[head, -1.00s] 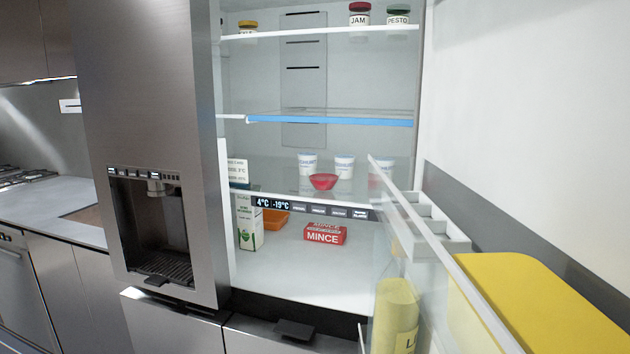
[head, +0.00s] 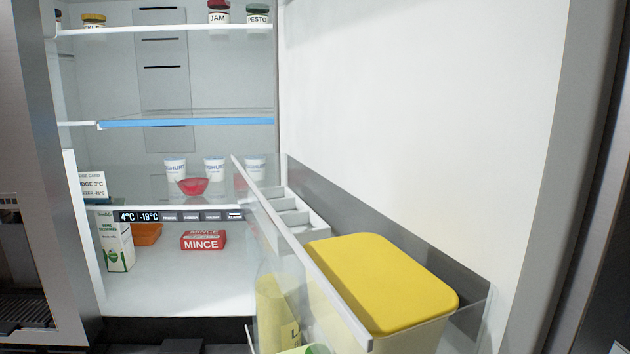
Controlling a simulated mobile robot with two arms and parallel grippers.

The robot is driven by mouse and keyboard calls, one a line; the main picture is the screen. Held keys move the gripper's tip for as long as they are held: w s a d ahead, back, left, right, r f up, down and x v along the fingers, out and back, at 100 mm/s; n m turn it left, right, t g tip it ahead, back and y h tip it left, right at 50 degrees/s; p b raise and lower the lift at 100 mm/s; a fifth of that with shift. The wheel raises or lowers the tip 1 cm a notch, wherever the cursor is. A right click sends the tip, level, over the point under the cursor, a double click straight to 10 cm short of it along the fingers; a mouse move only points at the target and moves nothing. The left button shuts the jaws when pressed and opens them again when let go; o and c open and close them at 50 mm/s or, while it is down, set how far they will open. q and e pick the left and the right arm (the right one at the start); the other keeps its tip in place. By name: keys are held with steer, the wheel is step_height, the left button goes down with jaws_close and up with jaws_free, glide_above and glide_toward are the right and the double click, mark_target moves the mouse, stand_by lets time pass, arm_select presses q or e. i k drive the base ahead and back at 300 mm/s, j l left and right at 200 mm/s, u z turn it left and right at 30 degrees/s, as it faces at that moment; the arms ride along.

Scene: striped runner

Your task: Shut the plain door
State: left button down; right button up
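The plain door (head: 430,110) of the fridge stands wide open on the right. I see its white inner face and its grey outer edge (head: 588,190). The other door (head: 35,150), with the dispenser, is at the left edge and looks closed. Neither of my grippers is in view.
Inside the fridge are a blue-edged shelf (head: 190,122), several jars and yoghurt pots, a red bowl (head: 193,186), a mince box (head: 203,240) and a carton (head: 115,240). The door bin juts into the space in front of the opening.

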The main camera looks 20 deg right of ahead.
mark_target(487, 142)
steer(key=l+u, duration=0.1)
steer(key=l, duration=0.35)
steer(key=k+l+u, duration=0.15)
steer(key=l, duration=0.25)
steer(key=k+l+u, duration=0.1)
steer(key=l, duration=0.3)
steer(key=k+l+u, duration=0.1)
steer(key=l, duration=0.3)
